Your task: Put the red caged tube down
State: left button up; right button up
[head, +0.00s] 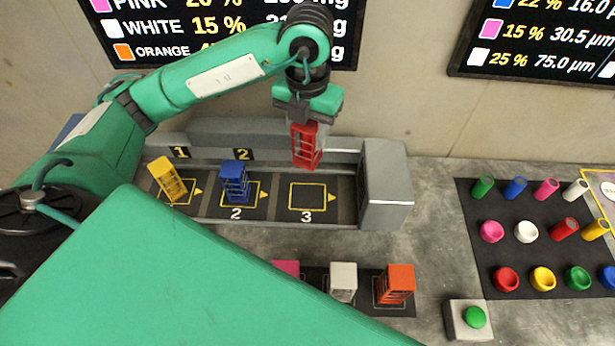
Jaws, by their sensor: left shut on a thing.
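The red caged tube (306,147) hangs upright, held at its top by my left gripper (304,119). The gripper is shut on it, above the far edge of the square marked 3 (308,197) on the grey tray (385,209). That square is empty. The fingertips are partly hidden by the gripper body and the tube. My right gripper is not in view.
A yellow caged tube (166,180) and a blue one (234,183) stand on the tray to the left. Pink (286,268), white (343,281) and orange (396,284) ones stand in front. A green button (475,317) and a mat of coloured cylinders and cups (528,263) lie right.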

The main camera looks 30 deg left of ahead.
aim_at(308, 163)
pick_arm(q)
notch_tip(308, 163, down, 10)
jog(key=shift+r, duration=0.1)
notch_tip(308, 163, down, 5)
jog(key=shift+p, duration=0.6)
jog(key=shift+f+b, duration=0.25)
jog(key=shift+b, duration=0.05)
jog(key=o, duration=1.1)
jog(key=shift+r, duration=0.1)
jog(key=shift+o, duration=0.2)
